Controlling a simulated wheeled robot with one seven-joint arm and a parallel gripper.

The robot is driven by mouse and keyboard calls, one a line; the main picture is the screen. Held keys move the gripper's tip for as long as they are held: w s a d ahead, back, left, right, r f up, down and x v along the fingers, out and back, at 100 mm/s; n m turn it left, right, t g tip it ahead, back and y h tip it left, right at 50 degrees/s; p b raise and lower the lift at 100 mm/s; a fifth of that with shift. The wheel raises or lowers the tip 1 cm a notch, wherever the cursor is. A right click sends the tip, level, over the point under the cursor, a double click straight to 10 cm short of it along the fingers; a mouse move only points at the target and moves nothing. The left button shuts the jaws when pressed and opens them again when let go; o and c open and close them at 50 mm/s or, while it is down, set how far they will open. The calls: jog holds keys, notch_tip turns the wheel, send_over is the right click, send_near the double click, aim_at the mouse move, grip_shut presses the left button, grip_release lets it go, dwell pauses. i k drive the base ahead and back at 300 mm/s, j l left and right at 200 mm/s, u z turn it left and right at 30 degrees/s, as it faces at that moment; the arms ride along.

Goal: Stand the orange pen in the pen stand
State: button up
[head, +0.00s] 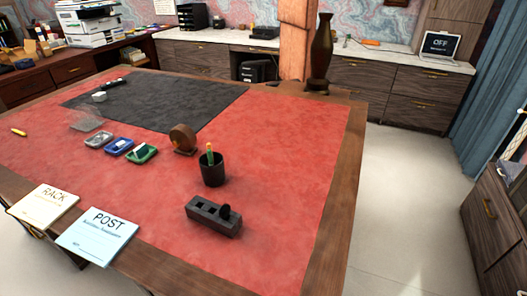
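A small yellow-orange stick (18,131), probably the orange pen, lies on the red desk top at the far left. It is too small to make out in detail. A dark round cup (213,174), which looks like the pen stand, is upright on the red leather right of the middle. A green stick with a yellowish top stands in the cup (210,157). My gripper is not in view.
A dark slotted block (213,216) with a round black knob is in front of the cup. A brown round object (183,138) stands behind it. Small trays (119,147) lie to the left. Two cards (97,236) are at the front edge. Red leather right of the cup is clear.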

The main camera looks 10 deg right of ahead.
aim_at(205, 212)
jog(key=i+j+z, duration=0.1)
jog(key=j+z, duration=0.25)
jog(key=i+j+z, duration=0.1)
jog(key=z, duration=0.25)
jog(key=j+z, duration=0.35)
jog(key=j, duration=3.35)
jog(key=i, duration=0.05)
